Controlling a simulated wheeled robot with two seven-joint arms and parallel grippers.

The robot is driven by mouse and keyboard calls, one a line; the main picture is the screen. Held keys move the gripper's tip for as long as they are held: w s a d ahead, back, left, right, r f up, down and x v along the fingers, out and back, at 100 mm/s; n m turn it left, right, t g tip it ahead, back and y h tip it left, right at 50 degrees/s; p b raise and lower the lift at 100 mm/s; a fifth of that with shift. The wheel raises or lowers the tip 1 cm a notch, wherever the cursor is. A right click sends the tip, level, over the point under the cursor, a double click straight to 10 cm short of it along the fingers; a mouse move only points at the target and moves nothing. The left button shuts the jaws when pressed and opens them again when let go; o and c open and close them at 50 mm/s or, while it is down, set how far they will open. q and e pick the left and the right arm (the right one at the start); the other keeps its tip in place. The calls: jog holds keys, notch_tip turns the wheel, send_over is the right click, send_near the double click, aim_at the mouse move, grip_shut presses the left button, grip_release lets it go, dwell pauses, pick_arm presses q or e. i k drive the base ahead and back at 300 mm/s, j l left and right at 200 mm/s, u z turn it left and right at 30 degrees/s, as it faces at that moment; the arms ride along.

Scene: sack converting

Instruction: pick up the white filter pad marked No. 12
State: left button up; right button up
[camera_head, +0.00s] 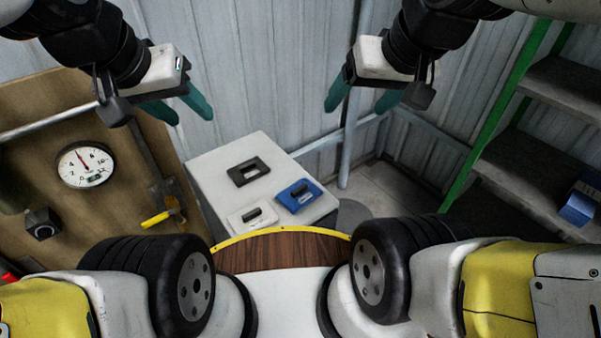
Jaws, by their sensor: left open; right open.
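A white block-like pad (251,217) with a dark slot lies at the near edge of a light grey cabinet top (214,168). A blue one (299,196) of similar shape lies to its right. My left gripper (190,117) is open and empty, above and to the left of the cabinet. My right gripper (354,107) is open and empty, above and to the right of it. Neither touches anything.
A green-framed shelf (540,170) holding a blue item (579,205) stands at the right. A corrugated wall (270,70) closes the back.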

aim_at(258, 215)
jog(key=k+l+u, duration=0.1)
jog(key=u, duration=0.25)
jog(key=k+u, duration=0.4)
jog(key=u, duration=0.25)
